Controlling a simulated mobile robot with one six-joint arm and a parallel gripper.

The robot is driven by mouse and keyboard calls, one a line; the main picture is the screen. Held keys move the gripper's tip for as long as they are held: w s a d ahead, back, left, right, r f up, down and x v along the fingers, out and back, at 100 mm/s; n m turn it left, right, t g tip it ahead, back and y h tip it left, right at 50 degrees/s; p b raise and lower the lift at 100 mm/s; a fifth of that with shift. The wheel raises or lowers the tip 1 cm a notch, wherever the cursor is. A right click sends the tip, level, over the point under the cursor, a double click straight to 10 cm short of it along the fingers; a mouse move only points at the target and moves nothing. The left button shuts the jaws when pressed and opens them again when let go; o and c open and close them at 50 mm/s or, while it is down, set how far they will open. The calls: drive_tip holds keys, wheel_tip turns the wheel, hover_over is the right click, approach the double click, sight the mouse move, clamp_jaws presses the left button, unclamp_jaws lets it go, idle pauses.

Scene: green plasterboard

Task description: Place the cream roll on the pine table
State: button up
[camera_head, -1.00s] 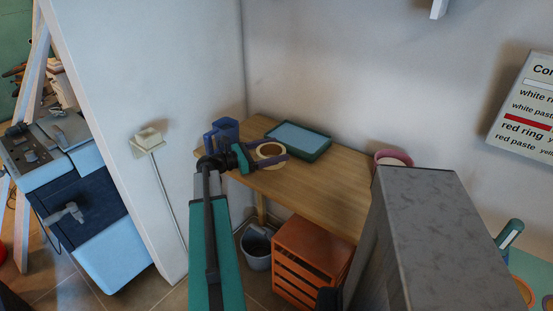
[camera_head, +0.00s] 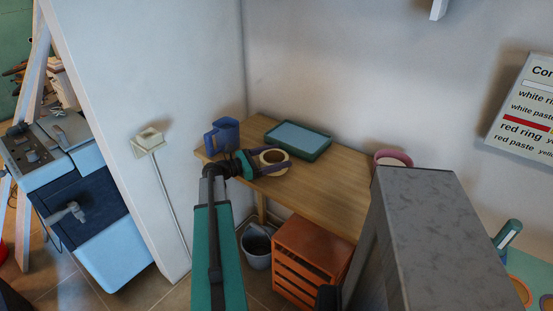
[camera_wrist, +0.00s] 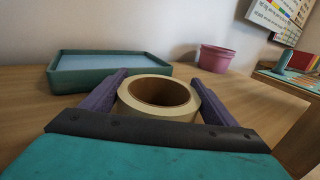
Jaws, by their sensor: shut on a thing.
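The cream roll (camera_head: 273,157) is a ring of pale tape with a brown inside, lying flat at the pine table's left part. My gripper (camera_head: 272,162) is shut on it, with purple fingers on either side. In the wrist view the roll (camera_wrist: 158,98) sits between both fingers, its hole facing up. The pine table (camera_head: 310,185) lies beneath it, and its top (camera_wrist: 30,105) shows around the roll. The roll is at or just above the tabletop; I cannot tell whether it touches.
A green tray with a pale blue inside (camera_head: 298,140) is just behind the roll. A pink pot (camera_head: 393,157) is at the right end. The table's middle is clear. An orange drawer unit (camera_head: 310,262) and grey bucket (camera_head: 257,248) are below.

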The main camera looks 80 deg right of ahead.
drive_tip(key=shift+f, duration=0.1)
drive_tip(key=o, duration=1.1)
drive_tip(key=shift+r, duration=0.2)
drive_tip(key=b+v, duration=0.2)
drive_tip(key=v, duration=1)
drive_tip(key=shift+f, duration=0.1)
